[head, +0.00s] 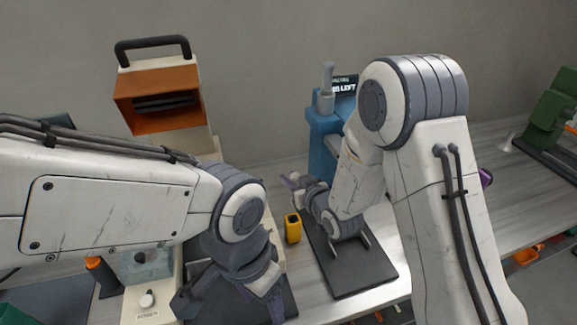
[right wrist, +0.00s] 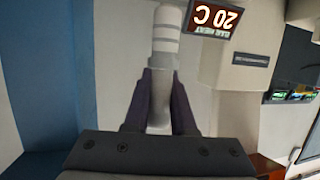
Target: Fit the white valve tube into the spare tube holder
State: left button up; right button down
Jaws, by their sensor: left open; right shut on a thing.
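My right gripper (head: 291,181) points left in the middle of the head view, above the bench. In the right wrist view its dark fingers (right wrist: 159,75) are shut on the white valve tube (right wrist: 166,32). The tube has pale bands and extends beyond the fingertips. In the head view I cannot make out the tube clearly at the fingers. My left gripper (head: 268,302) is low in the head view, pointing down; it is open, and its fingers are partly cut off by the frame edge. I cannot identify the spare tube holder with certainty.
A blue stand (head: 320,135) with a grey upright part and a lit sign stands at the back. A yellow block (head: 293,229) sits near a dark plate (head: 352,277). An orange-fronted box (head: 160,108) stands back left. My arms cover much of the bench.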

pick_arm(q)
jog(key=shift+w, duration=0.25)
pick_arm(e)
jog(key=shift+w+a+r, duration=0.2)
jog(key=shift+w+a, duration=0.05)
jog(key=shift+a, duration=0.15)
jog(key=shift+d, duration=0.1)
pick_arm(q)
jog(key=shift+f, duration=0.1)
notch_tip(320, 180, down, 6)
jog(key=b, duration=0.6)
pick_arm(e)
jog(key=shift+n+y, duration=0.3)
notch_tip(320, 180, down, 6)
jog(key=shift+s+r, duration=0.1)
jog(key=shift+s, duration=0.05)
pick_arm(q)
jog(key=shift+f+b, duration=0.4)
jog(key=shift+b, duration=0.1)
dwell(0.6)
jog(key=shift+f+b, duration=2.45)
pick_arm(e)
jog(key=shift+f, duration=2.55)
